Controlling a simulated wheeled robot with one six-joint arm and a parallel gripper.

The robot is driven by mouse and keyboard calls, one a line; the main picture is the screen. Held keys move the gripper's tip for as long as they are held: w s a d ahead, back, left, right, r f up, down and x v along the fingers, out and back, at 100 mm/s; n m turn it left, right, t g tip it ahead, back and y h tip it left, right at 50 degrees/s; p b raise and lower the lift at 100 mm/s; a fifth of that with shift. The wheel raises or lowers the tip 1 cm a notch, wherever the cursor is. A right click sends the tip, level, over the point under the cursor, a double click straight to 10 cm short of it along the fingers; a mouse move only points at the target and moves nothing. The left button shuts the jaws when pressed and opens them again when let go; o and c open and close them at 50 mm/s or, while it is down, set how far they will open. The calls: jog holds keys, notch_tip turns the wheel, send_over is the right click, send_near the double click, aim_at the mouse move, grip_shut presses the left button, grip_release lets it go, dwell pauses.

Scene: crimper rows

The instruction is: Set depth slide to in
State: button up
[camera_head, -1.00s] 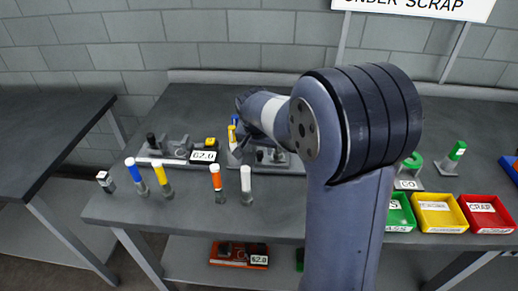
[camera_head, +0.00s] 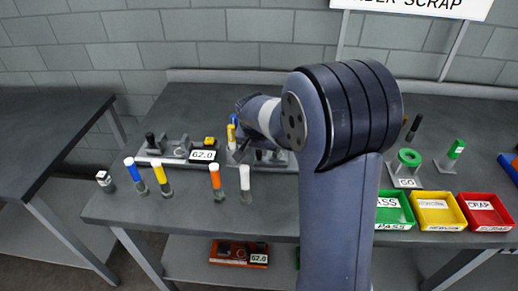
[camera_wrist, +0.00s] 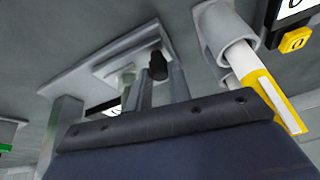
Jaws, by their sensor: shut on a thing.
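My gripper (camera_head: 240,152) is over the middle fixture (camera_head: 283,167) on the bench, and my arm hides much of that fixture. In the wrist view, my gripper's fingers (camera_wrist: 161,86) point at a light grey slide plate (camera_wrist: 130,62) and are closed around a small black knob (camera_wrist: 157,66) on it. I take this knob to be the depth slide's. How far in the slide sits cannot be told. A dark label with white shows partly behind the fingers.
A yellow-and-white handle (camera_wrist: 268,92) stands in a grey socket close to my gripper's right. Left on the bench are a G2.0 fixture (camera_head: 177,152) and several capped posts. Green (camera_head: 394,214), yellow (camera_head: 437,213) and red (camera_head: 484,214) bins stand at right, near a green ring (camera_head: 409,158).

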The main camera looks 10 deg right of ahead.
grip_shut()
send_near(288, 162)
jog(key=w+f, duration=0.1)
jog(key=f, duration=0.1)
jog(key=w+d+f, duration=0.1)
jog(key=w+f, duration=0.1)
jog(key=shift+w+d+f, duration=0.2)
jog(key=shift+w+f, duration=0.05)
jog(key=shift+w, duration=0.05)
jog(key=o, duration=0.8)
grip_release()
jog(key=shift+d, duration=0.2)
jog(key=shift+o, duration=0.2)
jog(key=shift+a, duration=0.1)
jog(key=v, duration=1.1)
jog(key=shift+b, duration=0.35)
jog(key=shift+f, duration=0.2)
